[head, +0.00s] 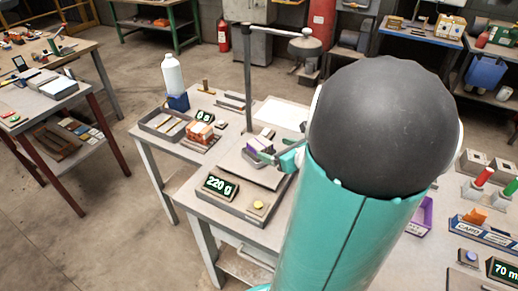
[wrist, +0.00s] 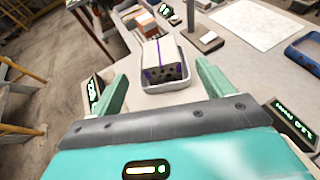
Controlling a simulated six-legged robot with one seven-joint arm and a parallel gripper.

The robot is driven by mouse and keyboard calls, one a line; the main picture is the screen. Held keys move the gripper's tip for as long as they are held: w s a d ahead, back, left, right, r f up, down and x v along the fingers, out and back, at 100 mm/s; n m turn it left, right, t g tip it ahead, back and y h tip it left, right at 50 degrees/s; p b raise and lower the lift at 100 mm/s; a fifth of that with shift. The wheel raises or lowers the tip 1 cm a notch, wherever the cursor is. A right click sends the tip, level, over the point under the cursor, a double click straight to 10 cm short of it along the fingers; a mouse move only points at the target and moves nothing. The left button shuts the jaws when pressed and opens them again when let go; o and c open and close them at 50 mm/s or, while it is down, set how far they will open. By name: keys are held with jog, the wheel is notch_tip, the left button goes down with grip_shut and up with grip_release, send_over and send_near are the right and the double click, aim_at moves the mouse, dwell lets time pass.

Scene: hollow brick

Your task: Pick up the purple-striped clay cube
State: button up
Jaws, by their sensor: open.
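The purple-striped clay cube (wrist: 163,52) is pale on top, with a thin purple stripe and a darker near face with holes. In the wrist view it sits in a small pale tray (wrist: 152,87), ahead of my gripper (wrist: 161,75) and between the lines of its two teal fingers. The fingers are wide apart, with nothing held between them. In the head view the cube (head: 264,143) is partly hidden by my gripper (head: 276,157), above the weighing scale (head: 228,205), which reads 220 g. Whether the fingertips touch the cube I cannot tell.
A thin grey post (head: 248,80) stands just behind the scale. A parts tray (head: 165,124), orange-brown blocks (head: 200,132) and a white bottle (head: 172,75) stand at the back left. A white sheet (head: 281,112) lies flat behind. A purple holder (head: 421,217) is on the right.

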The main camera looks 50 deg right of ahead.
aim_at(261, 143)
jog(key=shift+x, duration=3.6)
jog(key=c, duration=1.3)
jog(key=shift+r, duration=0.2)
